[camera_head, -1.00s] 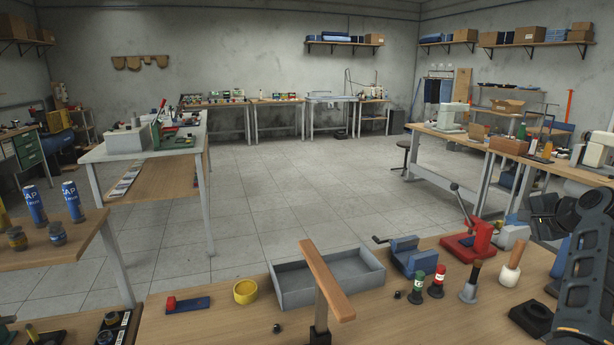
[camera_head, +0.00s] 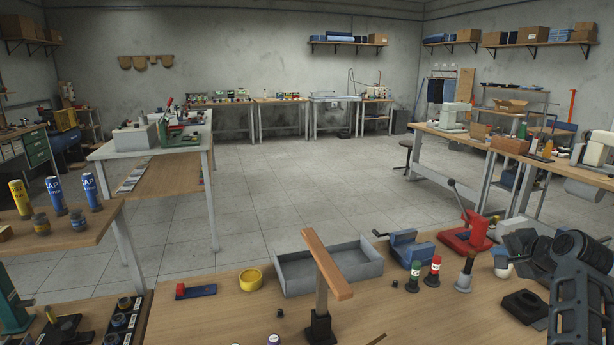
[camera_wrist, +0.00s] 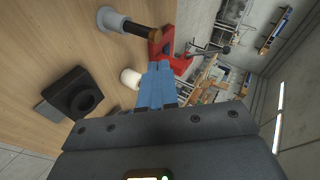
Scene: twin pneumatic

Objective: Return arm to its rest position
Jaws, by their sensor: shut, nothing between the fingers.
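My gripper shows in the wrist view as two blue fingers (camera_wrist: 158,84) pressed together, shut with nothing between them. They point over the bench past a white cylinder (camera_wrist: 130,78). I cannot tell the height of the gripper above the bench.
A tilted wooden bar (camera_head: 327,264) stands in front. Open floor lies beyond.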

